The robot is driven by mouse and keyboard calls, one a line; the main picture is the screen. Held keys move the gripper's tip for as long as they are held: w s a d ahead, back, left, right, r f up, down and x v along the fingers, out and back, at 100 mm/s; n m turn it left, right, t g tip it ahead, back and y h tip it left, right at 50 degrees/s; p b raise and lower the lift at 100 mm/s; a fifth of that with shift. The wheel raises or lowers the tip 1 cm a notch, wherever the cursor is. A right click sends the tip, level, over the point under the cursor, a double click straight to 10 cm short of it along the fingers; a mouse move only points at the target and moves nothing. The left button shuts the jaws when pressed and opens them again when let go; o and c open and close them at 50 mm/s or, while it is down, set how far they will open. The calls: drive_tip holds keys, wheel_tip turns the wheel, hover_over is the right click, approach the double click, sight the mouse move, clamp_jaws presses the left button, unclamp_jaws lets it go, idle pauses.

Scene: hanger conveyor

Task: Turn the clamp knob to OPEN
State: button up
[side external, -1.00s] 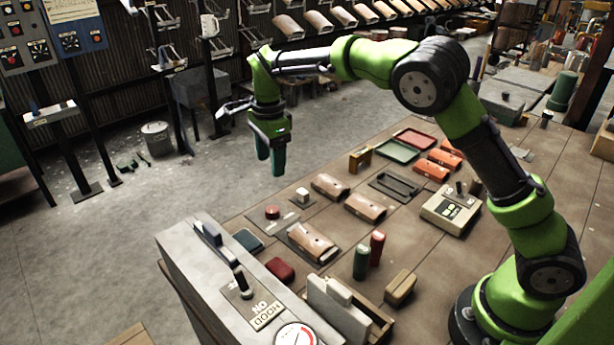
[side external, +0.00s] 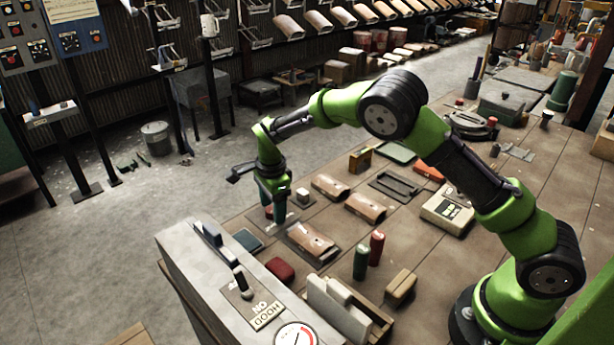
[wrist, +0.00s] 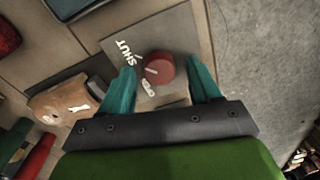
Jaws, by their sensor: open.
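The clamp knob is a round red knob (wrist: 160,68) with a pale pointer line, on a grey plate (wrist: 178,35) lettered SHUT and, partly hidden, OPEN. In the wrist view the line points left, between the two words. My gripper (wrist: 162,84) is open, with one teal finger on each side of the knob and visible space between. In the side view my gripper (side external: 275,217) is low over the plate, and a bit of red shows beside its fingers. I cannot tell whether the fingertips are level with the knob.
A clamped brown piece (side external: 312,241) lies beside the knob plate. A small white-topped block (side external: 302,196) stands behind. A green cylinder (side external: 361,262) and a red cylinder (side external: 377,248) stand upright to the right. A grey console (side external: 225,275) stands in front.

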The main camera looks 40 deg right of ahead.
drive_tip(key=c, duration=1)
drive_tip(key=shift+c, duration=0.2)
drive_tip(key=shift+n, duration=0.3)
drive_tip(key=n, duration=0.3)
drive_tip(key=shift+n, duration=0.4)
drive_tip(key=n, duration=0.4)
drive_tip(key=shift+w+y, duration=0.1)
drive_tip(key=shift+y, duration=0.2)
drive_tip(key=n, duration=0.5)
drive_tip(key=shift+w+n, duration=0.1)
drive_tip(key=shift+n, duration=2.1)
drive_tip(key=shift+g, duration=0.3)
